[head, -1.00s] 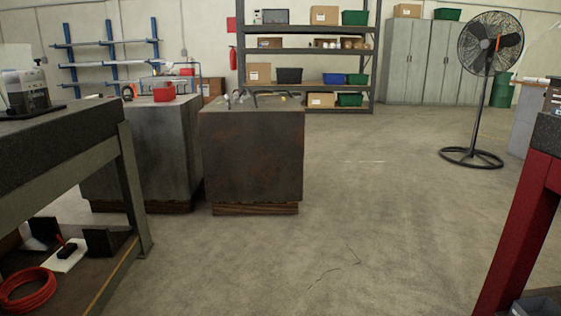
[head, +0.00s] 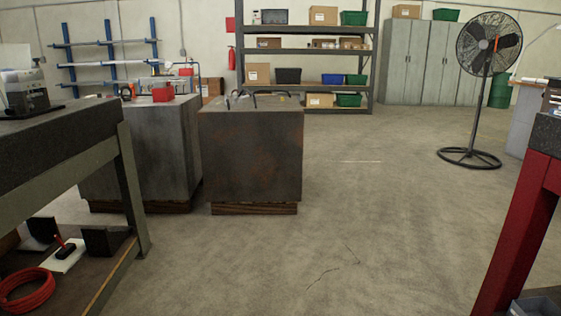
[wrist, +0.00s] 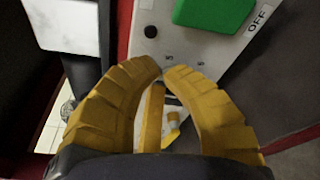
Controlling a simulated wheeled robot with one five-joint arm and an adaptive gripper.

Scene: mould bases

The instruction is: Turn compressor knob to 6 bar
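In the wrist view my gripper (wrist: 164,70) has yellow ribbed fingers that curve inward, with their tips almost touching. I see nothing held between the tips. A grey panel (wrist: 150,52) lies beyond the tips, with a green block (wrist: 212,10), a small black round part (wrist: 150,31) and an "OFF" label (wrist: 258,17). A small yellow piece (wrist: 172,130) shows between the fingers; I cannot tell what it is. No pressure knob or bar scale can be made out in either view; my fingers cover part of the panel. My gripper is not in the head view.
In the head view, a workbench (head: 70,150) stands at left and a red-framed bench (head: 515,235) at right. Dark metal blocks (head: 250,155) stand ahead, with shelving (head: 308,50) behind and a pedestal fan (head: 475,90) at right. The middle floor is clear.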

